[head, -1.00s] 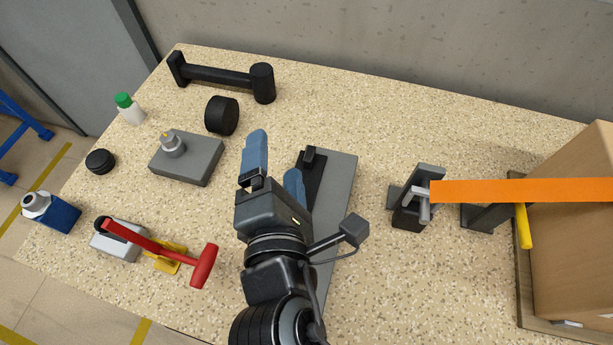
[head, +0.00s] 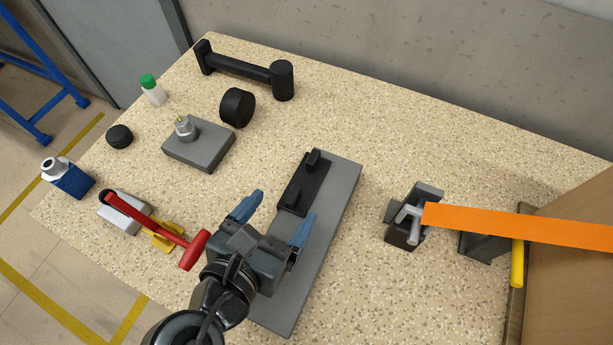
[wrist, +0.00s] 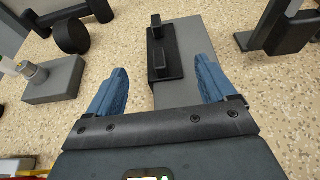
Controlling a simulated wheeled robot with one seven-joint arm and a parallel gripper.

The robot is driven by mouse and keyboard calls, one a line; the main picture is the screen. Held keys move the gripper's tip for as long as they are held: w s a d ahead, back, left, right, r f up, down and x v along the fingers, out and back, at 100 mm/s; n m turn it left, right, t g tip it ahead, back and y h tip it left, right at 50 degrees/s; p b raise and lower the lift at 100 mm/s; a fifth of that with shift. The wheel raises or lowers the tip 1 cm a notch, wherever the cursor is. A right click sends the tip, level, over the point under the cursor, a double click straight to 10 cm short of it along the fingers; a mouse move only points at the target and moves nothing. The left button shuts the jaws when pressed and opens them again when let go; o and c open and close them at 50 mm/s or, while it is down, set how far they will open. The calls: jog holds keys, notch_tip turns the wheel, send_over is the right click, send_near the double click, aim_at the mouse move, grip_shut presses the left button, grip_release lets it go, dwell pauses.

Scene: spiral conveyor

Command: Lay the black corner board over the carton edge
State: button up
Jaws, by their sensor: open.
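The black corner board (head: 303,183) lies on a long grey plate (head: 336,215) on the table, with a raised block near each end. It also shows in the wrist view (wrist: 165,50), ahead of my fingers. My gripper (head: 275,217) is open and empty, its blue fingers apart. It is at the near side of the board and not touching it. In the wrist view the fingers (wrist: 165,85) sit either side of the grey plate. The brown carton (head: 570,265) stands at the right edge of the head view, partly cut off. An orange strap (head: 520,227) runs to it from a grey clamp device (head: 414,214).
Left of my gripper are a red-handled tool (head: 160,228), a grey block with a metal fitting (head: 198,147), and a black roller (head: 237,107). A black bar piece (head: 243,68) lies at the back. A yellow handle (head: 517,263) hangs by the carton. Table behind the board is clear.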

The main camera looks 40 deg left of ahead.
aim_at(296, 193)
jog(key=shift+r+x, duration=0.2)
jog(key=shift+x, duration=2.85)
jog(key=shift+w+d, duration=0.1)
jog(key=shift+d, duration=0.05)
jog(key=c, duration=1.2)
notch_tip(296, 193, up, 10)
jog(key=shift+r+p, duration=0.1)
jog(key=shift+p, duration=0.5)
